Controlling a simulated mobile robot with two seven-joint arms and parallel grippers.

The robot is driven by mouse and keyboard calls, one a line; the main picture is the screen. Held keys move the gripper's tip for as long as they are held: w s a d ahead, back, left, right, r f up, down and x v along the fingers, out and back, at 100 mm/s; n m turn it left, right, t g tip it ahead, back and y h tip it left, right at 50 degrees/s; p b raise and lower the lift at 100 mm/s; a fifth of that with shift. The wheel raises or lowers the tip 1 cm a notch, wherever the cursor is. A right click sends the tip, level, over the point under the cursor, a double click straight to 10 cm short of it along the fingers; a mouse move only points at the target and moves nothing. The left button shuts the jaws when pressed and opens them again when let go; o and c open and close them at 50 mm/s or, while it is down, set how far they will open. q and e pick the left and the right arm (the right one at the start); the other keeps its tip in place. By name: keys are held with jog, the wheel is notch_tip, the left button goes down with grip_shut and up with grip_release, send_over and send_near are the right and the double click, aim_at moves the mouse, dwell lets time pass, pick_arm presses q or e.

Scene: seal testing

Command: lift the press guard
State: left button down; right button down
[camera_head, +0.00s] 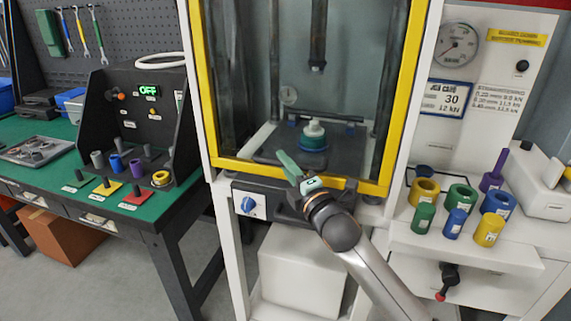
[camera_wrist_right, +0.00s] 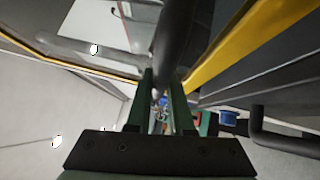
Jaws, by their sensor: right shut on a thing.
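The press guard (camera_head: 400,95) is a clear panel in a yellow frame on the front of the white press cabinet. Its lower yellow edge sits low, just above the dark press base, so the guard is down. My right gripper (camera_head: 297,170), with green fingers, is at the middle of that lower edge. In the right wrist view, the fingers (camera_wrist_right: 162,90) close around a dark round bar (camera_wrist_right: 175,42), which appears to be the guard's handle. The yellow frame (camera_wrist_right: 235,50) runs beside it. The grip contact is partly hidden. My left gripper is not in view.
Behind the guard, a white and teal piece (camera_head: 313,136) stands under the press ram (camera_head: 318,35). A blue knob (camera_head: 248,204) is below left. Several coloured rings and cylinders sit on the right shelf (camera_head: 470,250). A green-topped bench (camera_head: 170,200) stands left.

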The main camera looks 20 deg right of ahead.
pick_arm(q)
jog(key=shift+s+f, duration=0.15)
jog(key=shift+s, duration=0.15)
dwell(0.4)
